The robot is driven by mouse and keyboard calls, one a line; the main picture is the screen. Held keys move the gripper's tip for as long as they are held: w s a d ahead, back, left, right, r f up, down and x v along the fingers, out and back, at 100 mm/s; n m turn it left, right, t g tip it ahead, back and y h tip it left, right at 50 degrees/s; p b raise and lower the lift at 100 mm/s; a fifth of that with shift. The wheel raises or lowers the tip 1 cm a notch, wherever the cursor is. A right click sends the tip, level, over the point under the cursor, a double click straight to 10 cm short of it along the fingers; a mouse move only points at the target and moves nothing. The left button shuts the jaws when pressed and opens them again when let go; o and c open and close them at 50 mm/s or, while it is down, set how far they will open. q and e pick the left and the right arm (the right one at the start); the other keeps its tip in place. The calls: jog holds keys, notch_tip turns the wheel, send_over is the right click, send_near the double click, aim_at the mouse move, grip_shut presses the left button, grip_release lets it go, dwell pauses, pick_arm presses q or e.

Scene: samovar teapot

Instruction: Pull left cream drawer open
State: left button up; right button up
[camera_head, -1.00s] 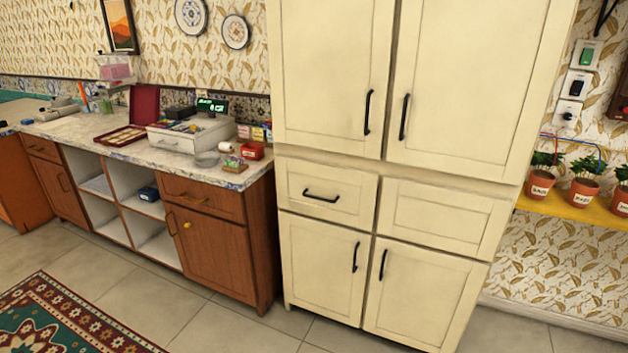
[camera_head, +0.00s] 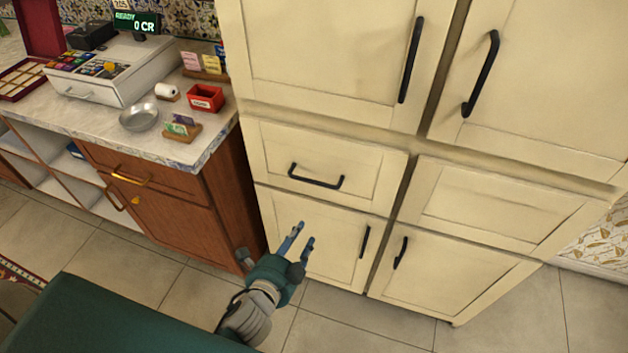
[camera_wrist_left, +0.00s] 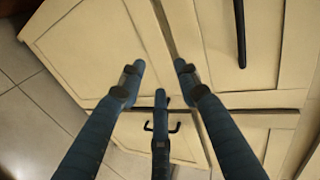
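The left cream drawer (camera_head: 345,160) is shut in the cream cabinet, above the lower left door, in the head view. Its black bar handle (camera_head: 316,181) lies across the middle of its front. My left gripper (camera_head: 300,233) is open and empty, with its blue fingers pointing up toward the cabinet. In the head view it is below the drawer handle, apart from it, in front of the lower left door. The left wrist view shows the spread fingers (camera_wrist_left: 159,75) before cream panels. A black handle there is partly hidden behind the middle finger. My right gripper is not in view.
Cream doors with black handles are above and below the drawer (camera_head: 364,242). A wooden counter (camera_head: 165,200) stands at the left, bearing a cash register (camera_head: 115,72), a metal dish (camera_head: 138,117) and a red box (camera_head: 206,98). Tiled floor (camera_head: 350,325) is clear before the cabinet.

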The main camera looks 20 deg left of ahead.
pick_arm(q)
jog(key=m+t, duration=0.2)
send_near(315, 183)
jog(key=f, duration=0.1)
jog(key=p+x, duration=0.1)
jog(key=x, duration=0.9)
jog(key=shift+w+a+r, duration=0.15)
jog(key=shift+w, duration=0.1)
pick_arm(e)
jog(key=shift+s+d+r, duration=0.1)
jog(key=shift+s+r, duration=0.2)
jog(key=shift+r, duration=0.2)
pick_arm(q)
jog(key=shift+c, duration=0.2)
grip_shut()
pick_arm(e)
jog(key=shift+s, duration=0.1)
